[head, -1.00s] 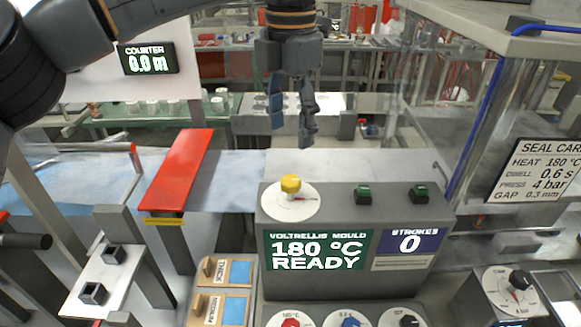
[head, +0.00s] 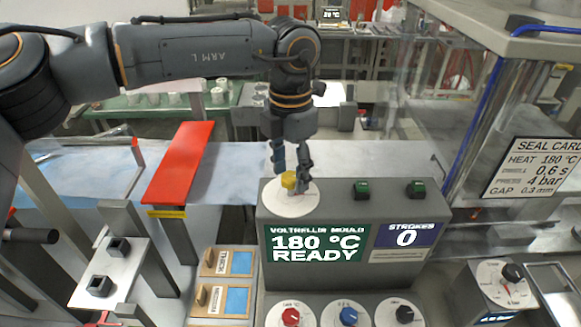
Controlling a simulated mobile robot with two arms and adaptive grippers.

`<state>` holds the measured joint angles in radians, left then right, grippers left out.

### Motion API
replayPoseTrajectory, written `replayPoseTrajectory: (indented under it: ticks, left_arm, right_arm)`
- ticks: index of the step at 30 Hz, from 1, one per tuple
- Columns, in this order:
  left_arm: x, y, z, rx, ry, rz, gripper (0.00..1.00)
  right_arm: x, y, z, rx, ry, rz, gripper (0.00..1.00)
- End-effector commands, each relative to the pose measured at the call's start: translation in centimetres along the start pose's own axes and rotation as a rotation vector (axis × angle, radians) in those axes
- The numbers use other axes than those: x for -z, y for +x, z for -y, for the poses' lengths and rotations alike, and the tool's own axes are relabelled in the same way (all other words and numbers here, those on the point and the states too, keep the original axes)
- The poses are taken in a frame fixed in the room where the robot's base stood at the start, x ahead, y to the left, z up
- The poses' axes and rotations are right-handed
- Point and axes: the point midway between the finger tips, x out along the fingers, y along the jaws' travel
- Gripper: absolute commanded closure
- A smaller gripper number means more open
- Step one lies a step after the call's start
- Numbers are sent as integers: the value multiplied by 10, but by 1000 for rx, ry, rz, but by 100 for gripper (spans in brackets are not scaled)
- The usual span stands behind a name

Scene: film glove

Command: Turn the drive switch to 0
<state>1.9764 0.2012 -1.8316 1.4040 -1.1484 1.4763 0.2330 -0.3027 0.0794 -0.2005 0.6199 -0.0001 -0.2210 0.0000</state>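My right gripper is not in view.
Two green buttons (head: 361,190) stand right of the knob. The console's screen (head: 316,243) reads 180 °C READY. A red bar (head: 180,160) stands left, a clear-walled press (head: 500,100) right.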

Motion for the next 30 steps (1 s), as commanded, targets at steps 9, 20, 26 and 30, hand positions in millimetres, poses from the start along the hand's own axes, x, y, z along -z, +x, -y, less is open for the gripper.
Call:
replayPoseTrajectory:
  ticks: [9, 20, 26, 30]
  left_arm:
    - [0, 0, 0, 0, -2, 0, 97]
    - [0, 3, 0, -1, -113, 2, 97]
    - [0, 4, 0, 0, -272, 3, 97]
    - [0, 4, 0, 0, -404, 3, 97]
  right_arm:
    - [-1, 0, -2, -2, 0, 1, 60]
    - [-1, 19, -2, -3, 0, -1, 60]
    - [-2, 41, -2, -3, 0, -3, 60]
    - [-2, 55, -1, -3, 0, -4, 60]
